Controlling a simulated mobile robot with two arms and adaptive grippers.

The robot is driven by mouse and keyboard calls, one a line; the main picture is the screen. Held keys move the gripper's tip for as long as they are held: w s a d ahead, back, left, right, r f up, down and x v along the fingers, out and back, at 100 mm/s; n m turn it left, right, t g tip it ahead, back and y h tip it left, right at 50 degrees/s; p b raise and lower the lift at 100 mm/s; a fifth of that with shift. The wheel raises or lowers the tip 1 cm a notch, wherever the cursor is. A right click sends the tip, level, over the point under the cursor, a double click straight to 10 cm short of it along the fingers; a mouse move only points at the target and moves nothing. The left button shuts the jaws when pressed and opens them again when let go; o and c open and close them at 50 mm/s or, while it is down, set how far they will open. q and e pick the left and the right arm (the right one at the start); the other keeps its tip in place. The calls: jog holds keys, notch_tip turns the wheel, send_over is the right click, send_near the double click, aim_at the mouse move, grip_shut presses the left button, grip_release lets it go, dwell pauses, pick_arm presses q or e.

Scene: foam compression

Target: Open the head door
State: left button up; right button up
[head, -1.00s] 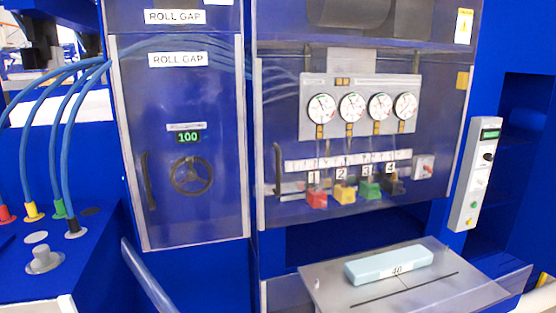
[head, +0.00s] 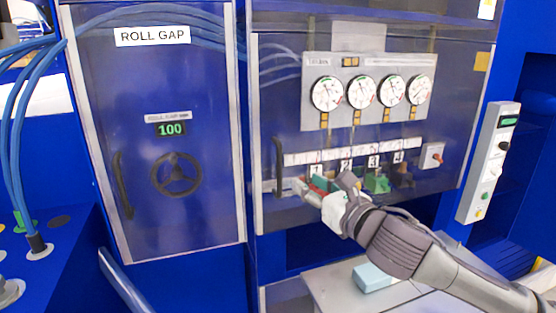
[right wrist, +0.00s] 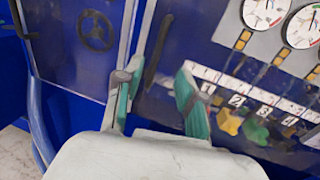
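The head door (head: 265,100) is a clear panel with a metal frame, shut in front of the gauges. Its dark vertical handle (head: 279,165) is at its left edge. My right gripper (head: 322,186) is in front of the door's lower part, to the right of the handle in the head view. In the right wrist view its green-padded fingers (right wrist: 155,92) are apart, with the handle (right wrist: 158,50) ahead between them. The gripper looks empty and apart from the handle. My left gripper is not in view.
Left of it is the roll gap door (head: 215,110), shut, with a handle (head: 122,185) and handwheel (head: 175,173). A control box (head: 488,162) is at the right. Below, a light blue block (head: 370,277) lies on a grey plate (head: 325,285), partly hidden by my arm.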

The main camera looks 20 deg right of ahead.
aim_at(281, 165)
jog(key=p+x, duration=0.3)
jog(key=x, duration=0.7)
jog(key=shift+w+a, duration=0.3)
jog(key=shift+w, duration=0.75)
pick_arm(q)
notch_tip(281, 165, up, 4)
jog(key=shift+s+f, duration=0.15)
pick_arm(e)
jog(key=shift+c, duration=0.7)
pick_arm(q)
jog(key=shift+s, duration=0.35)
pick_arm(e)
grip_shut()
